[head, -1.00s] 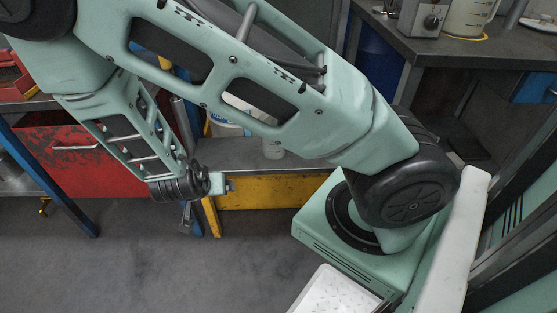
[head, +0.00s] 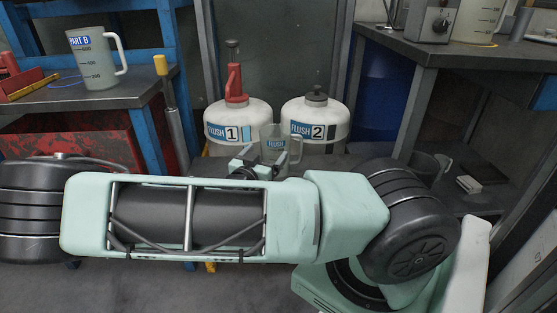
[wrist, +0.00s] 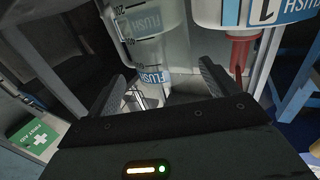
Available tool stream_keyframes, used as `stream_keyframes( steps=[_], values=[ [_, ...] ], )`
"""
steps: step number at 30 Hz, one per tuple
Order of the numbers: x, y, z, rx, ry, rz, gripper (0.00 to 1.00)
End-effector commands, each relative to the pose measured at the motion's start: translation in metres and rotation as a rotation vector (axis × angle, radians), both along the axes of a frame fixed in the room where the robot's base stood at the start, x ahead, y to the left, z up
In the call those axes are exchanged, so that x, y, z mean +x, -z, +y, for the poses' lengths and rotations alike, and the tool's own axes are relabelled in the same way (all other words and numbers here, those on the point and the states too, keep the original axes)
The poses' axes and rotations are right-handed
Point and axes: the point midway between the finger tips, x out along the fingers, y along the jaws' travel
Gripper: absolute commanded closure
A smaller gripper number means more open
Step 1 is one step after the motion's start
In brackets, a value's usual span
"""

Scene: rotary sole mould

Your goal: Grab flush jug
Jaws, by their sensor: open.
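The flush jug (head: 278,143) is a clear, graduated jug with a blue and white FLUSH label. In the head view it stands in front of the two white flush containers, with its lower part hidden by my arm. In the wrist view the jug (wrist: 150,50) lies ahead, between the directions of the two fingers. My gripper (wrist: 166,72) is open, with dark fingers spread left and right and nothing clearly held. In the head view my gripper (head: 257,160) is partly hidden, close to the jug; I cannot tell whether it touches.
The Flush 1 container (head: 238,122), with a red pump, and the Flush 2 container (head: 317,122) stand right behind the jug. The Part B jug (head: 93,65) is on the left bench (head: 120,90). A dark bench (head: 450,50) stands at the right.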

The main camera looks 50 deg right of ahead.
Motion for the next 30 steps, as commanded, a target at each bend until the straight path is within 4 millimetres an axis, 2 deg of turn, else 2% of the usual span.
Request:
stream_keyframes(
  steps=[3,11,18,21,29,30],
  values=[
    [0.005,0.002,-0.02,-0.001,0.003,0.0,0.13],
    [0.011,0.002,-0.038,0.001,0.001,0.0,0.13],
    [0.019,0.004,-0.071,0.001,0.003,-0.001,0.13],
    [0.022,0.003,-0.08,0.002,0.001,0.001,0.13],
    [0.023,0.001,-0.083,0.002,0.0,0.001,0.13],
    [0.023,0.001,-0.083,0.002,0.0,0.001,0.19]
  ],
)
